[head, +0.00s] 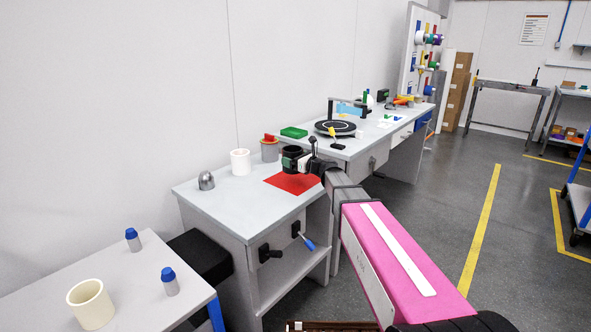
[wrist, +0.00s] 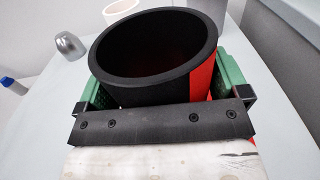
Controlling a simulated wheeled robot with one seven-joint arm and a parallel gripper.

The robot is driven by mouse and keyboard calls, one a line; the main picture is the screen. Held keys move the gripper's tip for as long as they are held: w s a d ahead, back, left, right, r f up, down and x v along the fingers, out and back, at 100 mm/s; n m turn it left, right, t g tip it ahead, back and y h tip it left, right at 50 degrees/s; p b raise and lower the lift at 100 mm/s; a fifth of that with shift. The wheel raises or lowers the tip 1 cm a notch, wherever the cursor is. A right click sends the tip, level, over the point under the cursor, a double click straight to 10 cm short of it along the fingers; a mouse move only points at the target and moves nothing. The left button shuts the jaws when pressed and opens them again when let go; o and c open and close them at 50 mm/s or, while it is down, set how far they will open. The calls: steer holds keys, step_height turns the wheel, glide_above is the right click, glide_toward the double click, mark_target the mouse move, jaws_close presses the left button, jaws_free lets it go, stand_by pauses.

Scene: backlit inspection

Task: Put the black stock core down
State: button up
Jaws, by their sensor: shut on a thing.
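The black stock core (head: 292,151) is an upright, open-topped black cylinder at the front workbench. My gripper (head: 296,161) is shut on it. In the wrist view the core (wrist: 155,88) fills the middle, and the green fingers of my gripper (wrist: 160,82) flank it on both sides. The inside of the core is dark. A red mat (head: 293,185) lies on the bench below and in front of the core in the head view. The core's bottom edge is hidden, so contact with the surface cannot be told.
A cream core (head: 240,162) and a metal dome (head: 206,181) stand on the bench to the left. A green tray (head: 294,132) lies farther back. The bench's front left is clear.

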steer(key=shift+w+d+f, duration=0.25)
steer(key=shift+d+f, duration=0.05)
steer(key=shift+d, duration=0.1)
steer(key=shift+f, duration=1.95)
steer(key=shift+f, duration=0.15)
steer(key=o, duration=0.6)
steer(key=shift+o, duration=0.2)
steer(key=shift+r, duration=0.2)
steer(key=v, duration=1.2)
